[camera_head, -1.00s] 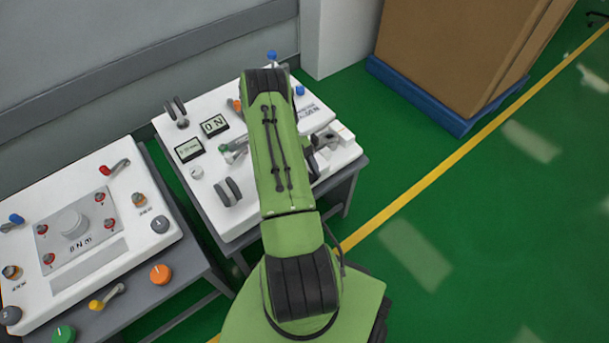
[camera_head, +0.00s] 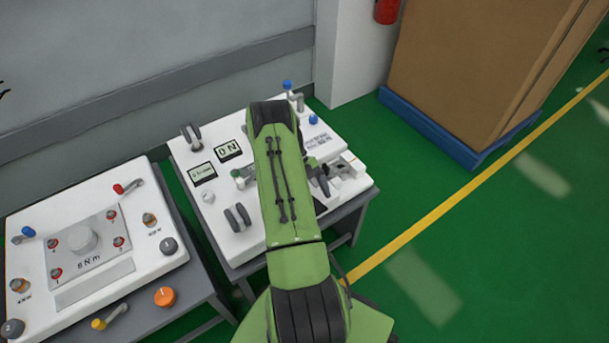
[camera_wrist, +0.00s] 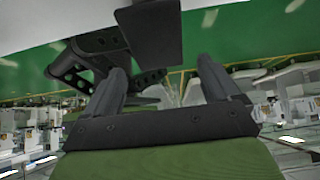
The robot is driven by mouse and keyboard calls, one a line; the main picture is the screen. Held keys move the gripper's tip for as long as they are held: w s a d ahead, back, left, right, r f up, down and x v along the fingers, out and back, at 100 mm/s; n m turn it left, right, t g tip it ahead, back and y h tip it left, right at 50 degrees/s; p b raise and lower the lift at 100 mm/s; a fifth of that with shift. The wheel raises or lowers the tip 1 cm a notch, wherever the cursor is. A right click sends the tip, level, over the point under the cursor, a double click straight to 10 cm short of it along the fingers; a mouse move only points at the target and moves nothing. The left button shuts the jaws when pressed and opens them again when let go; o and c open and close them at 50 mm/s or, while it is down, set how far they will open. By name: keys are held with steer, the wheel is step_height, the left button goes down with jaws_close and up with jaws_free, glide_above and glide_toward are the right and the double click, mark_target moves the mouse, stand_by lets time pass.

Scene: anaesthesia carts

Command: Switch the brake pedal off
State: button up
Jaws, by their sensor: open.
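My gripper (camera_wrist: 165,90) is open, its two dark fingers apart with nothing held between them. In the wrist view a dark flat plate (camera_wrist: 150,35) and dark bars with round holes (camera_wrist: 85,60) lie just beyond the fingers; these may be the brake pedal, but I cannot tell for sure. In the head view, dark parts (camera_head: 318,178) show at the right side of my green arm, over the right-hand white cart panel (camera_head: 240,245). My arm hides the middle of that panel, so I cannot tell the pedal's position.
The right-hand panel has displays (camera_head: 229,150), grey levers (camera_head: 238,217) and a blue-knobbed lever (camera_head: 287,85). A second white panel (camera_head: 95,290) with knobs stands at left. A box on a blue pallet (camera_head: 430,130) stands at back right. Green floor at right is clear.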

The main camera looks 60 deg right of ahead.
steer(key=p+v, duration=0.3)
steer(key=v, duration=1)
steer(key=shift+r, duration=0.15)
